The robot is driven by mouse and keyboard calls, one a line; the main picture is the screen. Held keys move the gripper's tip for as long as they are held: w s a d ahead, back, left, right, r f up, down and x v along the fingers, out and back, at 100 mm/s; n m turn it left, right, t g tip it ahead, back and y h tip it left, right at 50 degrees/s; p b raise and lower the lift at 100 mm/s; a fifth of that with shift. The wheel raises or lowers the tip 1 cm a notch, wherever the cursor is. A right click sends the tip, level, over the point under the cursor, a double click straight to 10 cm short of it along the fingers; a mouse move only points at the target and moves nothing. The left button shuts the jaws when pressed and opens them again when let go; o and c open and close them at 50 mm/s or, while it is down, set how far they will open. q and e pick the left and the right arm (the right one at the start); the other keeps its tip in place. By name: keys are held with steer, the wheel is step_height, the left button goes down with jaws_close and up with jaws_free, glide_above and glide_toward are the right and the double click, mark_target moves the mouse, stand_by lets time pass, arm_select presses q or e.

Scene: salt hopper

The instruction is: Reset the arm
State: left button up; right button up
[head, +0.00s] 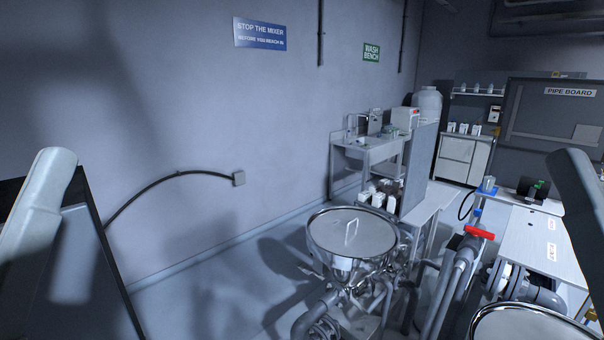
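Part of a pale grey arm link of mine shows at the left edge of the head view, and another at the right edge. Neither gripper is in view, so I cannot see their fingers or whether they hold anything. The steel hopper (352,232) stands low in the middle, with a round flat lid on top. The lid has an upright loop handle (351,231). A red valve handle (480,232) sits on the pipework to the right of the hopper.
A second round steel rim (530,325) shows at the bottom right. A white-topped bench (540,245) stands at the right, below the pipe board (555,115). A wash bench (370,150) is against the back wall. A dark-edged panel (75,260) fills the lower left. Floor left of the hopper is clear.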

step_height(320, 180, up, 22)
steer(key=p, duration=1.8)
